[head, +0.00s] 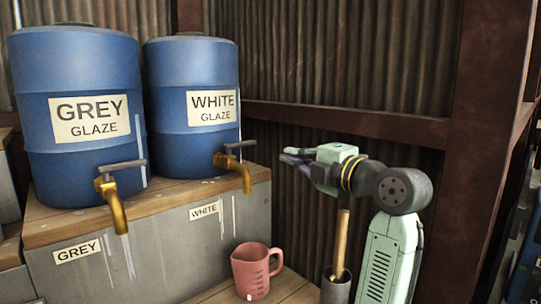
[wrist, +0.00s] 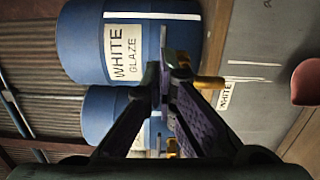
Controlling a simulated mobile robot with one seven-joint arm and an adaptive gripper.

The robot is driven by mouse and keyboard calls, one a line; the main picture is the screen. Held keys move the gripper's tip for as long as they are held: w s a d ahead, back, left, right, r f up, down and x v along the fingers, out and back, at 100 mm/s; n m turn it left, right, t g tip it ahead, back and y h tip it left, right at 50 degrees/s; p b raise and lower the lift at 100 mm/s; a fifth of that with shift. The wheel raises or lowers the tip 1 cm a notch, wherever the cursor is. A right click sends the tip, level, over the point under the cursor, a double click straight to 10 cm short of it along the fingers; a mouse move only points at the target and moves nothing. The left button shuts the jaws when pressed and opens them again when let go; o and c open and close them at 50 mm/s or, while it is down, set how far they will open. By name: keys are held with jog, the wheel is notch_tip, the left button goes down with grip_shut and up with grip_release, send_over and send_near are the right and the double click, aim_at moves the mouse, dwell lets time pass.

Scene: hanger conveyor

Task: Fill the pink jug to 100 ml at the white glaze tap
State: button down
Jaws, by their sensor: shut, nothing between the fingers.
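The pink jug (head: 251,274) stands upright on a low wooden ledge, below and slightly right of the white glaze tap (head: 243,175). It shows partly at the right edge of the wrist view (wrist: 307,82). Pale measuring marks are on its side; its contents cannot be made out. The tap's brass spout points down, its dark lever (head: 240,145) sticks out to the right, and no stream shows. My gripper (head: 286,157) is shut and empty, just right of the lever. In the wrist view its fingertips (wrist: 166,78) overlap the tap area; contact cannot be told.
The blue WHITE GLAZE drum (head: 190,75) and GREY GLAZE drum (head: 75,80) stand on a wooden-topped grey bench (head: 150,220). The grey glaze tap (head: 112,200) is at left. A grey pot (head: 336,288) with a wooden handle stands right of the jug. A rusty post (head: 478,150) is at right.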

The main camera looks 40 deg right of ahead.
jog(key=p, duration=0.4)
send_near(250, 145)
jog(key=shift+y, duration=0.3)
jog(key=w, duration=0.6)
jog(key=shift+r, duration=0.15)
jog(key=shift+w+a, duration=0.1)
jog(key=shift+w, duration=0.4)
jog(key=shift+w, duration=0.15)
jog(key=shift+w, duration=0.3)
